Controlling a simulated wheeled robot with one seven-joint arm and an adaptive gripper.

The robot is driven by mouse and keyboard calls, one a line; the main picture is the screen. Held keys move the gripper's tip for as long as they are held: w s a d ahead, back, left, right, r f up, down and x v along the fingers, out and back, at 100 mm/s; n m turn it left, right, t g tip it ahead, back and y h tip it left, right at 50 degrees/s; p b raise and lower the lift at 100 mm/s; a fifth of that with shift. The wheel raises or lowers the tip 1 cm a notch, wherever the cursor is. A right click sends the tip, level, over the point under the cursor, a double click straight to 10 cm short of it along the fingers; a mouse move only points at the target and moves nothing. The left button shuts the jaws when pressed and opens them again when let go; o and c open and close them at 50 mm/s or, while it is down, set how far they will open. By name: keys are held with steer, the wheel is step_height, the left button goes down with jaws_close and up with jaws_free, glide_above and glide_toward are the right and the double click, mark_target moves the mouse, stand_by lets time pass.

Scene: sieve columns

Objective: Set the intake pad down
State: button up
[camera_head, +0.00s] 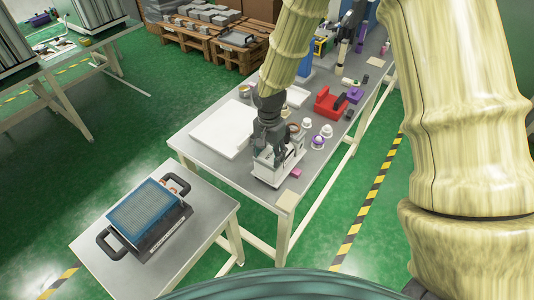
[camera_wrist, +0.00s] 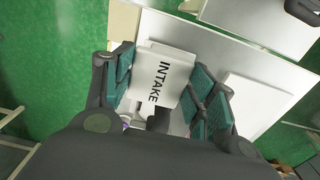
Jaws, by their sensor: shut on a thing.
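The intake pad (camera_wrist: 158,76) is a white block with the black word INTAKE on its face. It lies between the teal-lined fingers of my gripper (camera_wrist: 165,92) in the wrist view, and my gripper is shut on it. In the head view my gripper (camera_head: 268,140) points down over the near end of the long grey table, with a white block (camera_head: 264,172) at its fingers. I cannot tell whether the pad touches the tabletop. The fingertips are partly hidden by the wrist.
A large white board (camera_head: 222,128) lies left of my gripper on the table. White cups, a purple-topped item (camera_head: 318,141) and a red holder (camera_head: 328,104) stand to the right. A small pink block (camera_head: 295,173) is near the front. A blue sieve tray (camera_head: 146,213) sits on the separate left table.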

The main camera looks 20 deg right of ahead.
mark_target(267, 149)
steer(key=w, duration=0.3)
steer(key=shift+w+d+f, duration=0.15)
steer(key=shift+d+f, duration=0.05)
steer(key=shift+f, duration=0.1)
steer(key=shift+f+b, duration=1.3)
steer(key=shift+f, duration=0.45)
steer(key=shift+r, duration=0.1)
steer(key=shift+o, duration=1.2)
steer(key=o, duration=0.4)
steer(key=shift+o, duration=0.2)
